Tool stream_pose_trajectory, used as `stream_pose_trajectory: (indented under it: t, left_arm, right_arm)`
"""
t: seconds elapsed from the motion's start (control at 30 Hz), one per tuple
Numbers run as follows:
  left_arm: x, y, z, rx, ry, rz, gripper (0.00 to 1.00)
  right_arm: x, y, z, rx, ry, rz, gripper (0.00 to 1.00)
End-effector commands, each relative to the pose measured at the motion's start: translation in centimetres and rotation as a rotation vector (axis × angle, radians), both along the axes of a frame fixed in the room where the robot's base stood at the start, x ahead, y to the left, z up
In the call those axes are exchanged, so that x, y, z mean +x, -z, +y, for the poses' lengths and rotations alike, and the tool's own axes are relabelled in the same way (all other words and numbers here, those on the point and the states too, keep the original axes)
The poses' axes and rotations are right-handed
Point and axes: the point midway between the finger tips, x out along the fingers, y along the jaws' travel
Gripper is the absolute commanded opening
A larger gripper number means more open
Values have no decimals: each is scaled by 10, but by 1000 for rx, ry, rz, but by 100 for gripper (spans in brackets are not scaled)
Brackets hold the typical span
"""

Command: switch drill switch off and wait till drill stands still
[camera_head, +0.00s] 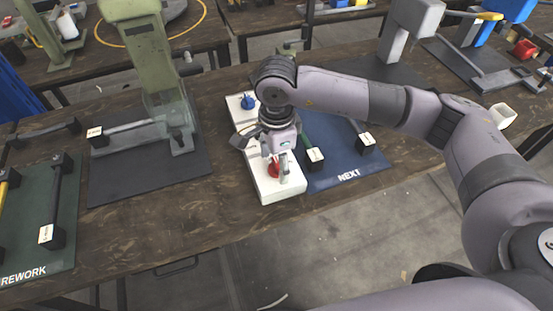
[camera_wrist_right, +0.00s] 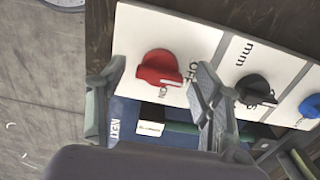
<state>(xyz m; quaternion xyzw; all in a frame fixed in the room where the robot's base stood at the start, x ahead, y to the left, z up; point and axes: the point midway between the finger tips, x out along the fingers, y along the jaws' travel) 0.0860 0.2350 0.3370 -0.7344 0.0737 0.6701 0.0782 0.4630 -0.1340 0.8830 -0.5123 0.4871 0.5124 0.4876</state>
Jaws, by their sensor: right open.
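The red rotary switch (camera_head: 273,171) sits at the near end of a white control panel on the table, and also shows in the wrist view (camera_wrist_right: 157,67). OFF and ON labels are beside it, partly covered. Its white mark points towards the labels, but I cannot tell which. My right gripper (camera_head: 279,172) is open over the switch, with one finger on each side in the wrist view; I cannot tell whether they touch it. A green machine (camera_head: 150,60) with a clear guard stands left of the panel; I cannot tell whether it turns. My left gripper is out of view.
A black knob (camera_wrist_right: 255,90) and a blue knob (camera_wrist_right: 311,106) sit further along the panel. A blue NEXT mat (camera_head: 335,178) with handle-like parts lies to the right. A green REWORK mat (camera_head: 30,250) lies at the left. Bare tabletop shows between the panel and the machine.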

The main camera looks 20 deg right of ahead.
Motion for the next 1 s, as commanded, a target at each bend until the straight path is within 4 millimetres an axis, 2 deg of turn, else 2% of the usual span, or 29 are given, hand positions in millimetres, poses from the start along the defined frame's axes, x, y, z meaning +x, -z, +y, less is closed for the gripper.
stream_pose_trajectory:
  t: [0.13, 0.23, 0.5, 0.7, 0.83, 1.0]
  left_arm:
    - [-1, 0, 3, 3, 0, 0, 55]
    - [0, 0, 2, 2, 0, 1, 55]
    - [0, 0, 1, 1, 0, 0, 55]
    - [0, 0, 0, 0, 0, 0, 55]
    - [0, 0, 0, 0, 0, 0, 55]
    - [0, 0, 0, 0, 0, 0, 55]
  right_arm:
    - [0, -4, 0, 0, 1, 0, 60]
    - [1, -15, 0, 1, 1, -3, 60]
    - [1, -72, 0, 1, 0, -5, 60]
    - [1, -105, 0, 0, -1, -2, 60]
    - [0, -116, 0, 0, 0, 0, 60]
    - [0, -120, 0, 0, 0, 0, 60]
